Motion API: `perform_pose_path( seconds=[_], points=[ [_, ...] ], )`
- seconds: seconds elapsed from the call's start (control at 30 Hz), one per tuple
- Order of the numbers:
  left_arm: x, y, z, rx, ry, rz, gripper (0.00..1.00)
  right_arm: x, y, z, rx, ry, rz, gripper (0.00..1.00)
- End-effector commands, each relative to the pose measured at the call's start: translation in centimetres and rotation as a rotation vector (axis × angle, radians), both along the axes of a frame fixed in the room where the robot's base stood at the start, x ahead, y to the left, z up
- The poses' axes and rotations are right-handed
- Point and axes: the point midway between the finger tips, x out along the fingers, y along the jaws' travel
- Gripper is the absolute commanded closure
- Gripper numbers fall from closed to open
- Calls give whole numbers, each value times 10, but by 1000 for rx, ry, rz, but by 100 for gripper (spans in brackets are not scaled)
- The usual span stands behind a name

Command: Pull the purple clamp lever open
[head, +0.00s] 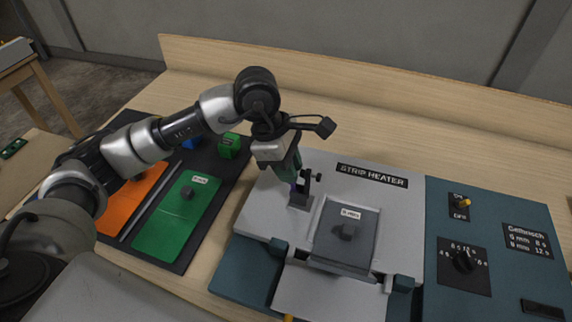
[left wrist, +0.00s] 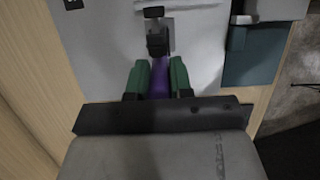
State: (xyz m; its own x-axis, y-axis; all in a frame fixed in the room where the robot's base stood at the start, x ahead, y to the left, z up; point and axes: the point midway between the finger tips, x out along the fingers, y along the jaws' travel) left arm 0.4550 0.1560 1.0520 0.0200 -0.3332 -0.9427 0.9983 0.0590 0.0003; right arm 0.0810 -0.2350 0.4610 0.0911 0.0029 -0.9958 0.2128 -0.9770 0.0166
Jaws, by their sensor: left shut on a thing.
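The purple clamp lever (left wrist: 159,80) shows in the left wrist view between the two green fingers of my left gripper (left wrist: 159,79). My left gripper (head: 294,180) is shut on the lever, over the left part of the strip heater (head: 262,208). The dark clamp bracket (head: 301,199) stands on the heater's light top, just in front of the fingers. It also shows in the left wrist view (left wrist: 157,37). In the head view the fingers hide most of the lever. My right gripper is in neither view.
A grey plate with a knob (head: 347,232) lies on the heater, right of the clamp. A teal control panel (head: 490,225) with a dial and a switch is at the right. A dark tray (head: 128,246) with an orange and a green plate (head: 174,228) is at the left.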

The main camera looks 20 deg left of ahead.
Motion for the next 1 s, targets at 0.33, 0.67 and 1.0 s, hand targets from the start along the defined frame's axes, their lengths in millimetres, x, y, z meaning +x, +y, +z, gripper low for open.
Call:
perform_pose_path(
  seconds=[0.33, 0.67, 1.0],
  points=[
    [0, 0, -1, 8, -1, -3, 100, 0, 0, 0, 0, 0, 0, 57],
    [0, -1, 0, 6, 1, -2, 53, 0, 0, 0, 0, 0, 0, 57],
    [1, 5, 15, 5, -4, -1, 53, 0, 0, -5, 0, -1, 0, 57]
  ],
)
